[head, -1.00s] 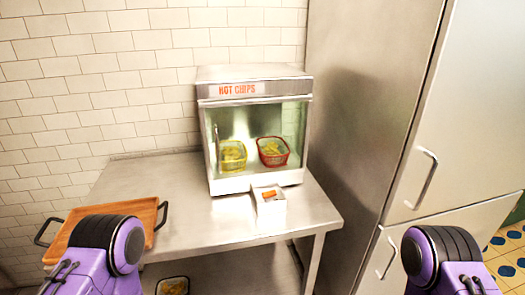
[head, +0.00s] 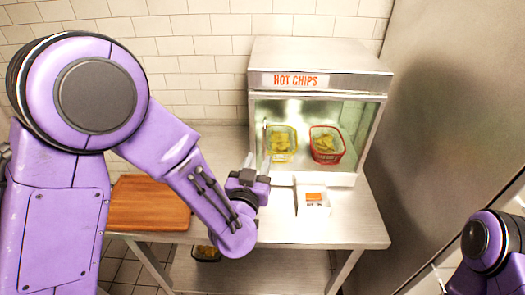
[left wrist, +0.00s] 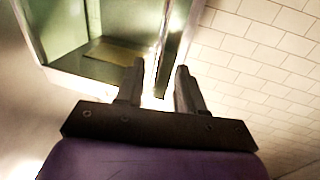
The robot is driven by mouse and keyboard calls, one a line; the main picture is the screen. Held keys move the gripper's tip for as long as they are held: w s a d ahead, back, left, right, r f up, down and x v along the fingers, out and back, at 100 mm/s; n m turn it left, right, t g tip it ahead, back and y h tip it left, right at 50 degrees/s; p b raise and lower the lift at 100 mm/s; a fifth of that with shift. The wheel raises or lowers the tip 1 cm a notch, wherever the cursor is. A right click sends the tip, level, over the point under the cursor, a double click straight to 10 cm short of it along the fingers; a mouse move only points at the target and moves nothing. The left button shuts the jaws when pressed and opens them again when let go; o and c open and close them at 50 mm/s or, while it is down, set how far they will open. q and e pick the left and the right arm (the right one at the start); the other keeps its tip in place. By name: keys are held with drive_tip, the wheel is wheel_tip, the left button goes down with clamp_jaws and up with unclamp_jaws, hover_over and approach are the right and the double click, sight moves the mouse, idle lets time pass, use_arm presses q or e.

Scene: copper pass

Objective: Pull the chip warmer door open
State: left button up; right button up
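The chip warmer (head: 315,80), a steel cabinet marked HOT CHIPS, stands on the steel table. Its glass door (head: 357,125) looks shut across the front. The upright door handle (head: 265,140) is at the door's left edge. My left gripper (head: 254,166) is at the lower part of the handle. In the left wrist view my left gripper (left wrist: 160,70) has its fingers apart, with the bar-like handle (left wrist: 172,50) showing between them; I cannot tell whether they touch it. My right arm shows at the lower right, its gripper out of view.
A yellow basket (head: 282,145) and a red basket (head: 327,146) of chips are inside the warmer. A small white box (head: 314,203) stands before it on the table (head: 350,225). A wooden tray (head: 150,205) lies left. A tall steel cabinet (head: 440,110) is close on the right.

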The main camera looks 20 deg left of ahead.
sight(264, 147)
use_arm(q)
drive_tip(key=w+p, duration=0.1)
drive_tip(key=w, duration=0.5)
drive_tip(key=shift+a, duration=0.2)
drive_tip(key=shift+s, duration=0.15)
clamp_jaws()
drive_tip(key=shift+f, duration=0.1)
